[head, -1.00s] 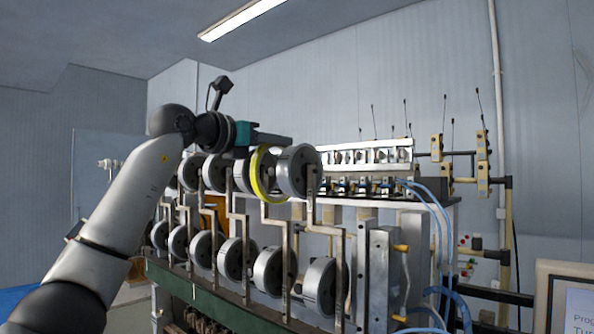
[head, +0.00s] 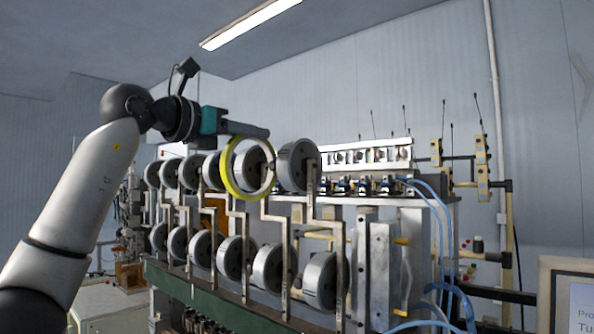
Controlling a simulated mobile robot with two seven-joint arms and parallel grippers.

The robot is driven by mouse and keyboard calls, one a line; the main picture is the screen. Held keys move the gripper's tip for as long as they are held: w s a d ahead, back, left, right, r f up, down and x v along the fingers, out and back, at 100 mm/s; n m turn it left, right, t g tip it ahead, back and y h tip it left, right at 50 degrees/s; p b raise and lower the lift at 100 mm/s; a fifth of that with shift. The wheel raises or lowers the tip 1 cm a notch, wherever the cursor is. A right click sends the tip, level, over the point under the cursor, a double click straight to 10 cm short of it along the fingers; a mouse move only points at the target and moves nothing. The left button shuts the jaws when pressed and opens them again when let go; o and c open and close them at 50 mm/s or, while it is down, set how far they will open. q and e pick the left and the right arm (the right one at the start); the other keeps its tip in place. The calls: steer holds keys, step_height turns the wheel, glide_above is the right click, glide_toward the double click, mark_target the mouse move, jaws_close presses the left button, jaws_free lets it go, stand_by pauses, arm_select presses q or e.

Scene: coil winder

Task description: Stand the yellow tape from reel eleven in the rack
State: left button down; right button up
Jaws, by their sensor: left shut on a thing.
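The yellow tape (head: 225,172) is a ring with a yellow outside and a pale inner side. It hangs upright from my left gripper (head: 258,132), which is shut on its top edge. A grey reel shows through the ring, and the ring stands in front of the upper row of reels. I cannot tell how much gap lies between ring and reel. The bare reel (head: 298,166) is just to its right. I see no number on any reel, so I cannot single out reel eleven. No rack is clearly recognizable in view. My right gripper is not in view.
The winder holds two rows of grey reels on cranked metal brackets (head: 340,270). A lower reel (head: 268,270) sits below the tape. Blue hoses (head: 440,225) curve at the right, and a monitor (head: 570,300) stands at the lower right corner.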

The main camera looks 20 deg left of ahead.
arm_select(q)
steer(key=b+v, duration=0.2)
steer(key=v, duration=1.1)
steer(key=shift+s+a+b, duration=0.15)
steer(key=shift+s+b, duration=0.15)
steer(key=shift+b, duration=0.05)
stand_by(0.4)
